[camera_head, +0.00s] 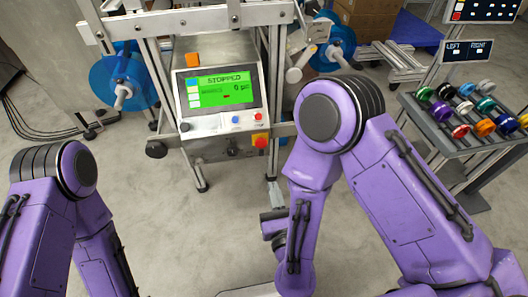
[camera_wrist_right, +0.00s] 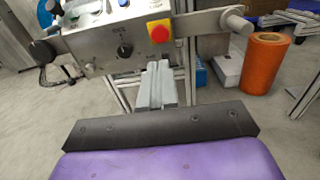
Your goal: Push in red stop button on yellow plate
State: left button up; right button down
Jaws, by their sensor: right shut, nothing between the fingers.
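The red stop button (camera_head: 260,142) sits on its yellow plate (camera_head: 254,135) at the lower right of the machine's control panel. In the right wrist view the red button (camera_wrist_right: 159,34) and the yellow plate (camera_wrist_right: 150,25) are just beyond my fingertips. My right gripper (camera_head: 272,183) is shut and empty, below and a little right of the button in the head view. The gripper also shows in the wrist view (camera_wrist_right: 158,68), its fingers together and pointing at the panel, apparently short of the button. My left gripper is outside the head view.
The machine's green screen (camera_head: 220,88) reads STOPPED. A blue button (camera_head: 236,119) and a black knob (camera_head: 231,151) share the panel. Blue reels (camera_head: 112,84) hang beside it. A rack of coloured spools (camera_head: 466,112) stands at right. An orange roll (camera_wrist_right: 264,62) stands on the floor.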

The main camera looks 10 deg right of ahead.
aim_at(262, 144)
jog(key=w+b, duration=0.1)
jog(key=w, duration=1.1)
jog(key=shift+w+f, duration=0.15)
jog(key=shift+w, duration=0.4)
